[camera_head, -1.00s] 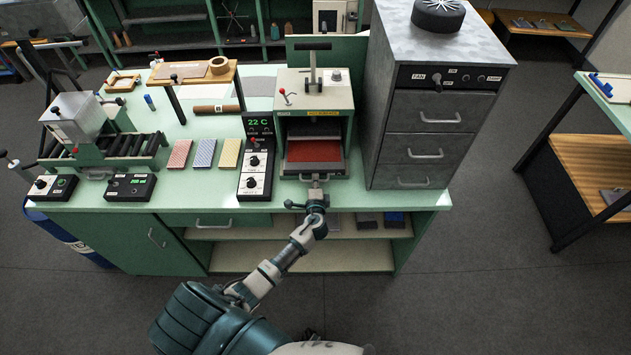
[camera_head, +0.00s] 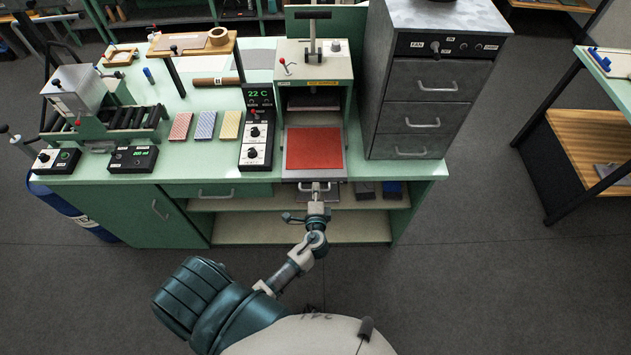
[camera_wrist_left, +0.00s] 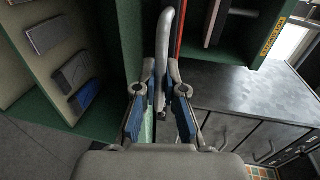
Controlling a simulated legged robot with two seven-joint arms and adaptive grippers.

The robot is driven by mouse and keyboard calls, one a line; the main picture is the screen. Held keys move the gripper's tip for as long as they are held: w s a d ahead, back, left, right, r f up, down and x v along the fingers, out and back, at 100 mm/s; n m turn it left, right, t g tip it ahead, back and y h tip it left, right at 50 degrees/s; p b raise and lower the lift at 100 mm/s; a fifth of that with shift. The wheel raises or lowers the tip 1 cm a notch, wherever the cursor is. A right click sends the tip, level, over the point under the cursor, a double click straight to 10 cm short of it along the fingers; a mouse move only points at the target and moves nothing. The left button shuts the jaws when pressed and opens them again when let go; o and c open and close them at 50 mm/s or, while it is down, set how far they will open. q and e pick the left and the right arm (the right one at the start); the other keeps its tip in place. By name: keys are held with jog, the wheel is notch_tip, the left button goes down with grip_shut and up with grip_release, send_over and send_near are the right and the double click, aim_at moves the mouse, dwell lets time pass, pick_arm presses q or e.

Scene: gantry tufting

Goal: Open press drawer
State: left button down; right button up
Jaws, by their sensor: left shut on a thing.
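The press (camera_head: 314,71) is a cream machine with a lever at the back middle of the green bench. Its drawer (camera_head: 289,178) is pulled out toward me, with a flat red pad (camera_head: 314,149) on it. My left gripper (camera_head: 316,192) is at the drawer's front handle. In the left wrist view the fingers (camera_wrist_left: 162,92) are closed around the curved metal handle (camera_wrist_left: 172,45). The fingers hide part of the handle. My right gripper is not in view.
A grey metal drawer cabinet (camera_head: 418,118) stands close to the right of the press. A controller reading 22 C (camera_head: 258,97) stands to its left. Open shelves (camera_head: 240,228) lie below the bench top. The floor in front is clear.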

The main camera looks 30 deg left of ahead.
pick_arm(q)
jog(key=shift+s+d+f, duration=0.15)
jog(key=shift+s+d, duration=0.05)
jog(key=shift+s, duration=0.35)
jog(key=c, duration=1.3)
grip_release()
jog(key=shift+a, duration=0.15)
jog(key=shift+o, duration=0.2)
jog(key=v, duration=1.1)
jog(key=shift+s, duration=0.2)
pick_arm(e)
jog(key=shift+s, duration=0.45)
pick_arm(q)
jog(key=shift+a, duration=0.1)
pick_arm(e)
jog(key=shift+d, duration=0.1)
